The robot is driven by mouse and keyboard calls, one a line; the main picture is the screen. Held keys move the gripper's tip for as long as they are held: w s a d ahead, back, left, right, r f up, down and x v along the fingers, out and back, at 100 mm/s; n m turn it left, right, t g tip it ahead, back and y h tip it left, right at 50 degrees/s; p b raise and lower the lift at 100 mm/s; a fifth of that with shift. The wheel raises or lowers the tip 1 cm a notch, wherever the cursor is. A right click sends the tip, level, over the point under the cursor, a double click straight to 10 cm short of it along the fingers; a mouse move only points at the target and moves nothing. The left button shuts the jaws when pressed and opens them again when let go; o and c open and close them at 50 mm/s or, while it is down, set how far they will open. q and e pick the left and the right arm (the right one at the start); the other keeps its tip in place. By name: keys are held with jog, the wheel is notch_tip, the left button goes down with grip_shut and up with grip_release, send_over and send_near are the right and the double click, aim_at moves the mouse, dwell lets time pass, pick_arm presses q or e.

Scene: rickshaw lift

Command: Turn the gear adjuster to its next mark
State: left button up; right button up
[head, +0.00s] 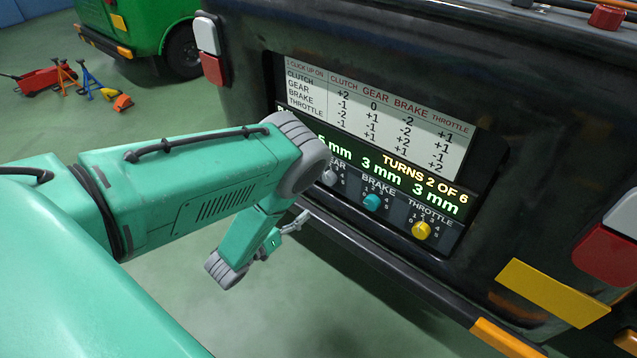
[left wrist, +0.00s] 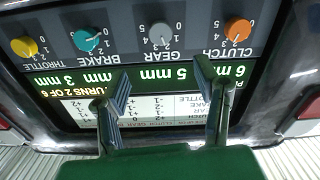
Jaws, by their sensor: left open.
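The gear adjuster is a grey knob (head: 329,177) on the rickshaw's panel, partly behind my left arm in the head view. In the left wrist view, upside down, the grey gear knob (left wrist: 162,35) sits between the teal and orange knobs. My left gripper (head: 296,222) is in front of and below the panel in the head view. In the left wrist view its two fingers (left wrist: 162,80) are spread apart, with nothing between them, and point toward the gear knob without touching it. The display (left wrist: 150,78) reads 5 mm for gear. My right gripper is not in view.
The teal brake knob (head: 372,202) and yellow throttle knob (head: 421,230) are on the same panel, with the orange clutch knob (left wrist: 238,30) on gear's other side. A table of numbers (head: 375,115) is above, with "TURNS 2 OF 6". A dark bumper (head: 400,270) runs below.

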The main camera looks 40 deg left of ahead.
aim_at(327, 181)
pick_arm(q)
jog(key=w+b, duration=0.1)
jog(key=w, duration=0.3)
jog(key=w+b, duration=0.2)
jog(key=w, duration=0.2)
jog(key=w+d+b, duration=0.1)
jog(key=w, duration=0.3)
jog(key=shift+w+f, duration=0.1)
jog(key=shift+w, duration=0.65)
jog(key=shift+c, duration=0.4)
jog(key=c, duration=1.1)
